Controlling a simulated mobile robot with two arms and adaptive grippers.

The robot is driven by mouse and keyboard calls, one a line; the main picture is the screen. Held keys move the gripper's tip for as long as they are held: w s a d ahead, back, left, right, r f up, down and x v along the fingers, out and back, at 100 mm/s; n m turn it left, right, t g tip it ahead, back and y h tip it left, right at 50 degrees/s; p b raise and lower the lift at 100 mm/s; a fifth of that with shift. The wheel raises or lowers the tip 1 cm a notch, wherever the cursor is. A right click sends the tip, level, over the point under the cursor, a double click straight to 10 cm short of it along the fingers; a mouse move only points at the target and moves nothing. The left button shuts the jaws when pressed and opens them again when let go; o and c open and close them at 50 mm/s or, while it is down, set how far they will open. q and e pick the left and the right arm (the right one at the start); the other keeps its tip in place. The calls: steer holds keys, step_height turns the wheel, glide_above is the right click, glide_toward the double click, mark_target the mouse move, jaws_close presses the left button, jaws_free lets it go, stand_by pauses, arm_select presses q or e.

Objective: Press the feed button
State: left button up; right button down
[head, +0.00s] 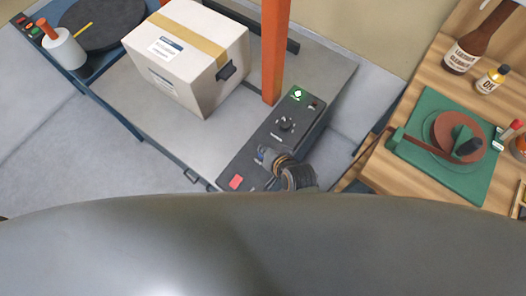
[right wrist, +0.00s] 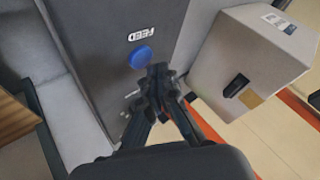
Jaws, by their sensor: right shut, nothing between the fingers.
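The black control box (head: 262,140) lies on the grey bench top. The blue feed button (right wrist: 140,57) shows in the right wrist view below the printed word FEED. My right gripper (right wrist: 158,70) is shut and empty, with its fingertips just right of and below the button in that view. I cannot tell whether they touch the box. In the head view my right gripper (head: 272,160) is over the lower part of the box, and the feed button is mostly hidden there. My left gripper is not in view.
The box also has a green lit button (head: 297,93), a knob (head: 287,124) and a red button (head: 236,182). An orange post (head: 275,50) and a taped carton (head: 187,52) stand beyond it. A wooden table (head: 420,78) with bottles is at the right.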

steer(key=shift+f, duration=0.2)
steer(key=shift+f, duration=0.2)
steer(key=shift+f, duration=0.45)
stand_by(0.7)
stand_by(0.4)
steer(key=shift+r+p, duration=0.9)
steer(key=shift+p, duration=0.1)
step_height(320, 180, up, 5)
steer(key=p, duration=0.5)
steer(key=shift+p, duration=0.35)
